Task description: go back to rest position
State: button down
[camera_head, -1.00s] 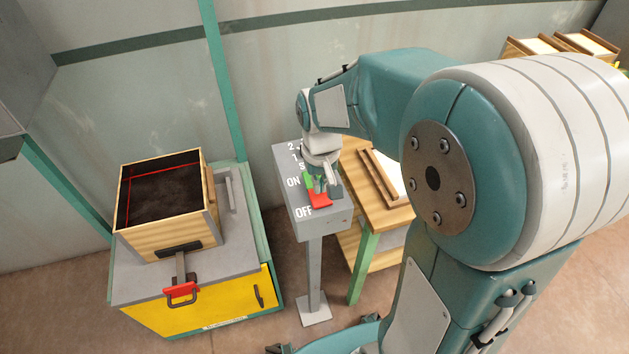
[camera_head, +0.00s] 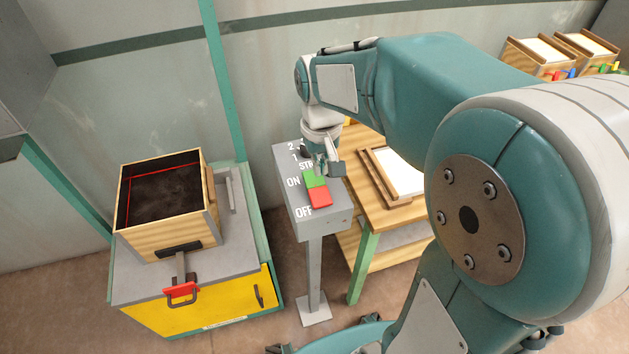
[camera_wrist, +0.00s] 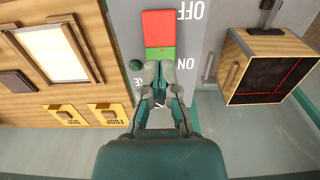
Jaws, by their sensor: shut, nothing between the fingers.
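My gripper (camera_head: 328,168) is shut and empty. In the head view it hangs above the grey control post (camera_head: 334,221), close to the upper part of its panel. The panel has a green ON button (camera_head: 315,179) and a red OFF button (camera_head: 320,197), both uncovered in this view. In the wrist view my gripper (camera_wrist: 160,68) points at the panel, with its fingertips near the green button (camera_wrist: 160,53). The red button (camera_wrist: 158,27) lies beyond it. The gripper hides part of the panel's lettering.
A yellow cabinet (camera_head: 208,312) at left carries an open wooden box (camera_head: 165,238) with dark contents. A wooden table (camera_head: 400,215) with a framed white sheet (camera_head: 396,172) stands right of the post. More trays (camera_head: 535,58) are at the upper right. The wall is close behind.

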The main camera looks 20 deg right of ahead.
dwell(0.3)
jog(key=s+r+t, duration=0.2)
jog(key=s+r, duration=0.1)
jog(key=s, duration=0.4)
jog(key=s+r+t, duration=0.3)
jog(key=s, duration=0.4)
jog(key=shift+r+t, duration=0.3)
jog(key=shift+s, duration=0.1)
